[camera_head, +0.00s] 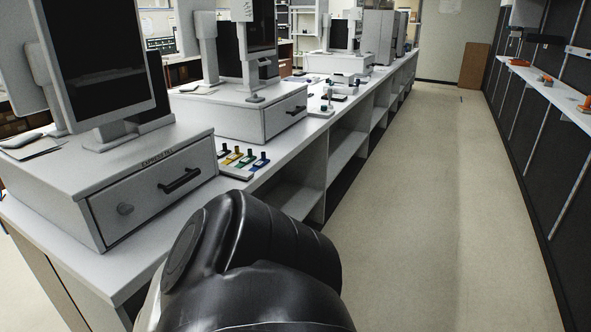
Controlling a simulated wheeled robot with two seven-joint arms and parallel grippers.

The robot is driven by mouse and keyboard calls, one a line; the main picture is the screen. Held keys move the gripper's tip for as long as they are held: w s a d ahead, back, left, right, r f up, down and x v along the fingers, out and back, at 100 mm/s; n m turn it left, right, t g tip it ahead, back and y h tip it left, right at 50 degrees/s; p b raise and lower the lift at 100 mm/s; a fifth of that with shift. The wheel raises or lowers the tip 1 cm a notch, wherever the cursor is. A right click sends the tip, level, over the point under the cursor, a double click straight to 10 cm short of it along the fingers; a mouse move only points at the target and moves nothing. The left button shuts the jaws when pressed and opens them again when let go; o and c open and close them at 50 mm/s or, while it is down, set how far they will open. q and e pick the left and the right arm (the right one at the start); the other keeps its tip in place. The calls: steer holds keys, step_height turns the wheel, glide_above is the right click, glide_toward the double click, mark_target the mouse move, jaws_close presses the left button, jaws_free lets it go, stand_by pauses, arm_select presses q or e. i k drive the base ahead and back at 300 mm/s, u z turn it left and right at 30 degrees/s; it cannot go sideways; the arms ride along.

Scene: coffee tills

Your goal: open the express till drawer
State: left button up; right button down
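The nearest till is a light grey box with a monitor on top, at the left. Dark lettering on its top front edge seems to read "express", but it is small. Its drawer (148,202) is closed, flush with the front. The drawer has a black bar handle (180,181) and a round lock (125,209). A black link of my own arm fills the bottom middle, to the right of and below the till. Neither gripper shows, so their fingers cannot be seen.
A second till (262,115) with a closed drawer stands farther along the white counter. A small tray of coloured pieces (243,160) lies between the tills. Open shelves (295,197) sit under the counter. The aisle floor (430,190) is clear. A wall shelf (548,92) runs along the right.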

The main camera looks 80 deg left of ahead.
mark_target(151, 190)
steer(key=u, duration=3.1)
steer(key=k, duration=0.4)
steer(key=z, duration=1)
steer(key=i, duration=0.4)
steer(key=u, duration=1.05)
steer(key=i, duration=0.9)
steer(key=u, duration=0.95)
